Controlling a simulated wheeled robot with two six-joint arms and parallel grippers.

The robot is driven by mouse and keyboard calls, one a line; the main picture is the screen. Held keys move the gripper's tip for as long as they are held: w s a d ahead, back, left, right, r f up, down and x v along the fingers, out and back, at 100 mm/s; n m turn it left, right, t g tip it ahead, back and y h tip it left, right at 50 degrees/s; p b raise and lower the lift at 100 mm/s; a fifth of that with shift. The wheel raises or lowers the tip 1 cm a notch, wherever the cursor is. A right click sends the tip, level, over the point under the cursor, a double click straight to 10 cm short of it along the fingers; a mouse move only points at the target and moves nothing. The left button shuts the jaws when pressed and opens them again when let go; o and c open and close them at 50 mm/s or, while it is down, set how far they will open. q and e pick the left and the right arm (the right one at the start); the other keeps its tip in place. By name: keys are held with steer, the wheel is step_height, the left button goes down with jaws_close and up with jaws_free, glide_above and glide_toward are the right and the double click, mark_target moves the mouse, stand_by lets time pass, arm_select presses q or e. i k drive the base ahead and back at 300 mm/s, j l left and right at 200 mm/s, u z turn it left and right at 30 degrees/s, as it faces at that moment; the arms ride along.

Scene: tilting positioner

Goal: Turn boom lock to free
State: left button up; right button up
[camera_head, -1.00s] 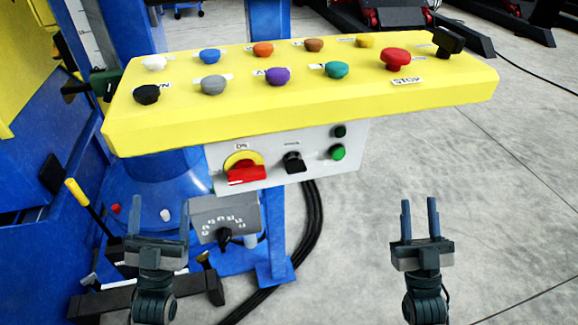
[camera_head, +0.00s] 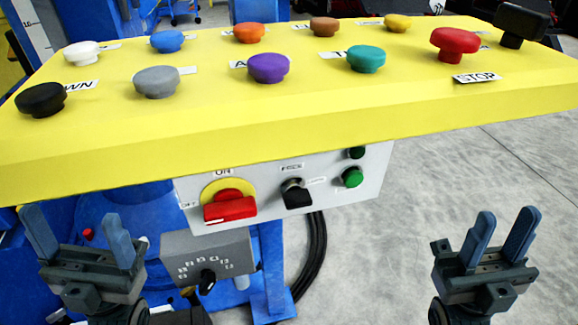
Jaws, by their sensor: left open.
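A black selector knob (camera_head: 296,194) sits on the grey-white panel below the yellow console, between the red switch and the green buttons. The small label above it seems to read "FREE", and a second label at its right is too small to read. I cannot tell for certain that this knob is the boom lock. My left gripper (camera_head: 76,232) is open and empty at the lower left, well apart from the knob. My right gripper (camera_head: 506,230) is open and empty at the lower right, also well apart from it.
The yellow console (camera_head: 240,140) overhangs the panel and carries several coloured buttons and a red stop button (camera_head: 455,42). A red rotary switch (camera_head: 229,206) is left of the knob. A grey box (camera_head: 212,250) with a black knob hangs lower. Open floor lies at the right.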

mark_target(295, 197)
steer(key=l+u, duration=0.1)
steer(key=u, duration=0.3)
steer(key=k+l+u, duration=0.2)
steer(key=l, duration=0.2)
steer(key=l+u, duration=0.15)
steer(key=l, duration=0.25)
steer(key=k+l+u, duration=0.2)
steer(key=l, duration=0.15)
steer(key=k+l+u, duration=0.2)
steer(key=l, duration=0.2)
steer(key=k+l, duration=0.15)
steer(key=l, duration=0.25)
steer(key=k+l, duration=0.1)
steer(key=l, duration=0.3)
